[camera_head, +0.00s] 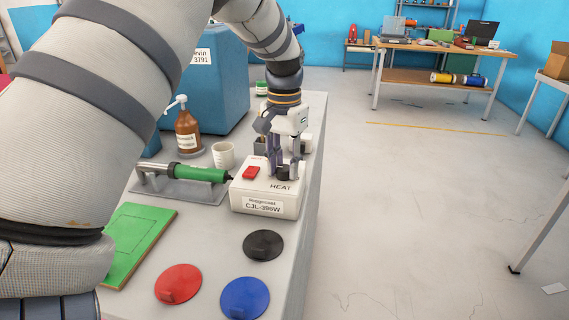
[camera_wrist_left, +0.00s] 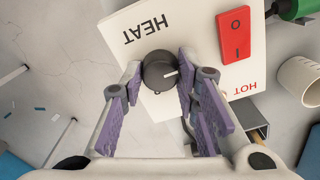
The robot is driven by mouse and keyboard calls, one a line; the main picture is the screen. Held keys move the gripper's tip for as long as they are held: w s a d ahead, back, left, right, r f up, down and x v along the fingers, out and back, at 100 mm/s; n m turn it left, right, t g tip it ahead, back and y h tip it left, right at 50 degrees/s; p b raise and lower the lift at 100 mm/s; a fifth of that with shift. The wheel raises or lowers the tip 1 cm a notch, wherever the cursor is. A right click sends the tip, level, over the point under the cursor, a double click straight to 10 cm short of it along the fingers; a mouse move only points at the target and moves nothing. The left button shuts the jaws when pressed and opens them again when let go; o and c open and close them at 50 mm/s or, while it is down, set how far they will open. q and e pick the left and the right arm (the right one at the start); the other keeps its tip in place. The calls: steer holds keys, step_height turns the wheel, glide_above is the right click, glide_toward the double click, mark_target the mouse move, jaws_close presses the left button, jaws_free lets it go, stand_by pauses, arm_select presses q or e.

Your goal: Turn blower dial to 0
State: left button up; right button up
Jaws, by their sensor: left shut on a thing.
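The blower's white control box (camera_head: 265,204) stands on the grey bench, with a "HEAT" label, a name label on its front and a red switch (camera_head: 251,173). Its dark round dial (camera_wrist_left: 160,72) shows in the left wrist view, with a white pointer line toward the right of that picture. My left gripper (camera_head: 285,172) points down over the box and is shut on the dial, its purple finger pads on either side of it. In the head view the fingers partly hide the dial. The green-handled blower (camera_head: 203,174) lies on a metal stand left of the box. My right gripper is not in view.
A white cup (camera_head: 223,156) and a brown pump bottle (camera_head: 187,133) stand behind the blower. Black (camera_head: 263,245), red (camera_head: 178,284) and blue (camera_head: 245,298) discs and a green board (camera_head: 139,241) lie in front. The floor to the right is open.

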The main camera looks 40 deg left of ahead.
mark_target(284, 167)
arm_select(q)
steer(key=o, duration=1.2)
steer(key=shift+c, duration=0.2)
step_height(284, 167, up, 12)
steer(key=shift+f, duration=0.1)
